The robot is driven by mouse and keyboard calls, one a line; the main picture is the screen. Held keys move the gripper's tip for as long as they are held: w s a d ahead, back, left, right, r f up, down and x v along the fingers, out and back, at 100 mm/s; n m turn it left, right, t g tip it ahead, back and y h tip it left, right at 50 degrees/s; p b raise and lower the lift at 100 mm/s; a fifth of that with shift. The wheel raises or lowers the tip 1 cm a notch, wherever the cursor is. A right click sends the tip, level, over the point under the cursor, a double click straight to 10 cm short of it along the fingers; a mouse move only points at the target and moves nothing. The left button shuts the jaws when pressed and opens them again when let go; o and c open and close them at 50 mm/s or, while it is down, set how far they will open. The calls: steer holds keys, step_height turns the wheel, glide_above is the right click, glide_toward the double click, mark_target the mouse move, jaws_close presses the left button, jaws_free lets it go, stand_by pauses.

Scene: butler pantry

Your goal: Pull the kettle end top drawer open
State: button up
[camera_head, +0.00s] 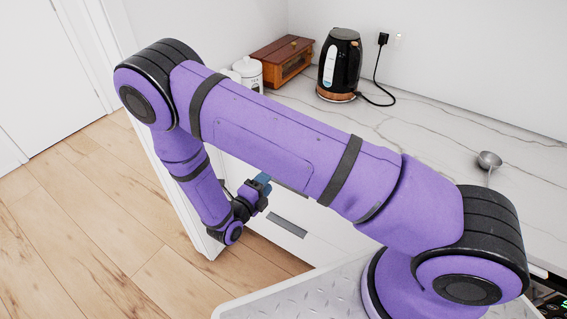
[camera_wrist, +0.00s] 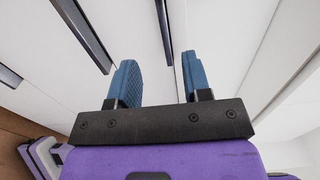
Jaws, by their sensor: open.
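The black kettle (camera_head: 340,62) with a copper-coloured base stands at the far end of the marble counter. Below that end, white drawer fronts (camera_wrist: 225,30) with dark bar handles fill the wrist view; my arm hides most of them in the head view. My gripper (camera_wrist: 158,60) is open, with its two blue fingers apart and pointing at the fronts. One dark bar handle (camera_wrist: 163,28) shows ahead, between the fingers' lines; I cannot tell how deep it sits between them. In the head view my gripper (camera_head: 263,180) is low beside the cabinet front.
More handles (camera_wrist: 82,32) lie to the left in the wrist view. A handle (camera_head: 287,225) shows below my arm in the head view. A wooden box (camera_head: 283,62), white canisters (camera_head: 247,72) and a ladle (camera_head: 489,160) are on the counter (camera_head: 450,130). The wooden floor (camera_head: 80,220) at left is clear.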

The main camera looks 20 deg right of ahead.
steer(key=x, duration=1)
steer(key=shift+d, duration=0.15)
steer(key=shift+c, duration=0.4)
jaws_close()
